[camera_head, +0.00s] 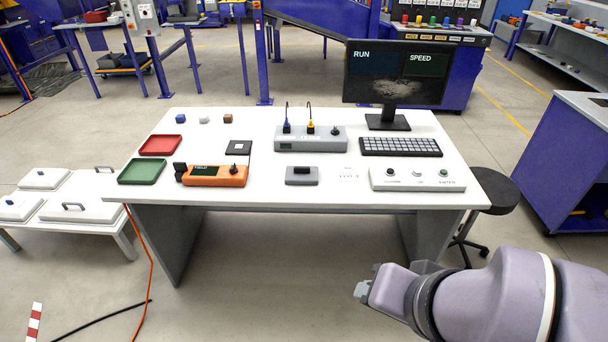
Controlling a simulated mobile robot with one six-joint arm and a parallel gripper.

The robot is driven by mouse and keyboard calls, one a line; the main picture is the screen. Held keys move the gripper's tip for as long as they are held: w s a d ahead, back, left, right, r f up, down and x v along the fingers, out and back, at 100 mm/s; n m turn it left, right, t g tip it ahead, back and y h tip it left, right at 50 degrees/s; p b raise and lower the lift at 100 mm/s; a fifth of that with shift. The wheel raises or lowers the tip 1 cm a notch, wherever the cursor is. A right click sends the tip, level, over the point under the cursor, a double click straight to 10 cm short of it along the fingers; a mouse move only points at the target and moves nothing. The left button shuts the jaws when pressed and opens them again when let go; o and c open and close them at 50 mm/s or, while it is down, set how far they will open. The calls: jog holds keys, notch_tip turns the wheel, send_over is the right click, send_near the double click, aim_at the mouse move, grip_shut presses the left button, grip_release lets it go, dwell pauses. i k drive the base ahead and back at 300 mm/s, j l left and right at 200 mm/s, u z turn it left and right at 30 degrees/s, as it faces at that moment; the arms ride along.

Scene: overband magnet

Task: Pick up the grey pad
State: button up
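A dark grey, low block (302,176) with a raised top part lies on the front middle of the white desk (270,205); it looks the most like the grey pad. A flat black square (238,147) with a small light mark lies farther back and to the left. My gripper (366,282) is at the lower right, in front of the desk's front edge and apart from everything on it. Its fingers are small and seen at an angle, so I cannot tell whether they are open or shut. Nothing shows in it.
An orange device (214,176) stands left of the grey block, with red (160,145) and green (142,171) trays beyond. A white button panel (417,180) is to the right. A grey socket box (310,139), keyboard (400,147) and monitor (395,75) stand behind.

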aim_at(294, 175)
jog(key=i+j+z, duration=0.1)
jog(key=i+j, duration=0.15)
jog(key=i+j+z, duration=0.1)
jog(key=i+j, duration=0.15)
jog(key=j, duration=0.15)
jog(key=i+j+z, duration=0.1)
jog(key=i+j, duration=0.15)
jog(key=i+j+z, duration=0.1)
jog(key=i+j, duration=0.15)
jog(key=j, duration=0.2)
jog(key=i+j+z, duration=0.1)
jog(key=j, duration=0.25)
jog(key=i+j+z, duration=0.1)
jog(key=i+j, duration=0.4)
jog(key=j, duration=0.35)
jog(key=l+z, duration=0.05)
